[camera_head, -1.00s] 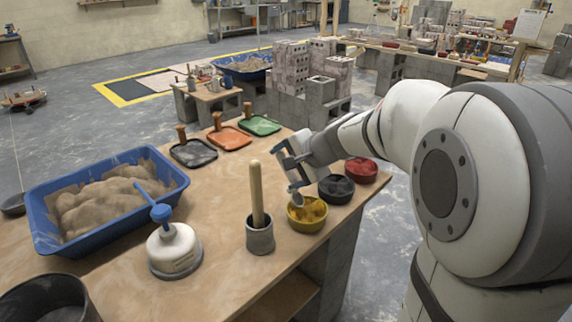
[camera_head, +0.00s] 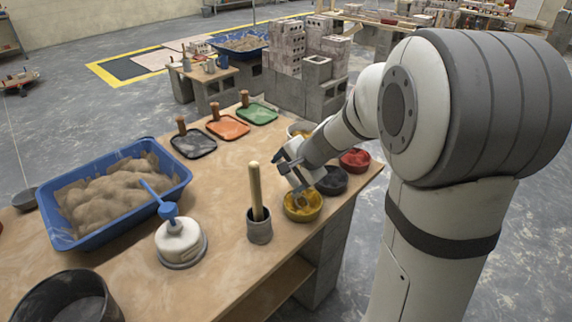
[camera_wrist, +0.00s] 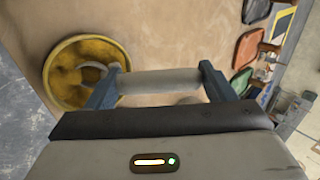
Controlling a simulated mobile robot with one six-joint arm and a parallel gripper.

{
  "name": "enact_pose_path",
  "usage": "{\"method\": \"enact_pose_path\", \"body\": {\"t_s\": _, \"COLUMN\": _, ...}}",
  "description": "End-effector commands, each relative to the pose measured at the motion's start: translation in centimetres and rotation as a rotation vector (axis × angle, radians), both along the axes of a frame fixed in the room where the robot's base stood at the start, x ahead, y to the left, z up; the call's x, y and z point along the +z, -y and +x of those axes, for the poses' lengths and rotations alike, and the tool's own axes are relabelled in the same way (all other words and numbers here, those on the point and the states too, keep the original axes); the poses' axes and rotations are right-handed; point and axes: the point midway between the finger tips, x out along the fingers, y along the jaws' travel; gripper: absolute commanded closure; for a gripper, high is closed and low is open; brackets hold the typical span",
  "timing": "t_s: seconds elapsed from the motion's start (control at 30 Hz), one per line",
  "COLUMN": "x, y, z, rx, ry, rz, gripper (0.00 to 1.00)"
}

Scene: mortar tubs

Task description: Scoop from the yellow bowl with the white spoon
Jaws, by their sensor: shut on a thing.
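The yellow bowl (camera_head: 303,215) stands near the right edge of the wooden table and holds yellow-brown material. It also shows at the left in the wrist view (camera_wrist: 57,88). My gripper (camera_head: 292,176) is just above and behind the bowl, shut on the white spoon. The spoon's pale handle (camera_wrist: 160,82) lies across between the two fingers in the wrist view. A pale curved end of it shows over the bowl, partly behind the left finger. I cannot tell how deep the spoon's head sits in the material.
A grey pot with a wooden stick (camera_head: 259,230) stands close left of the bowl. A dark bowl (camera_head: 332,182) and a red bowl (camera_head: 355,160) stand behind it. A blue tub of sand (camera_head: 75,238) and a white container (camera_head: 180,245) are at left. The table's middle is clear.

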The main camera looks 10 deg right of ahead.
Motion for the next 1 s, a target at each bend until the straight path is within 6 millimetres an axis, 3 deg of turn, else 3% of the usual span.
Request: {"method": "enact_pose_path", "body": {"t_s": 1.0, "x": -0.4, "y": 0.7, "z": -1.1, "rx": 0.003, "ry": -0.129, "rz": -0.09, "gripper": 0.73}}
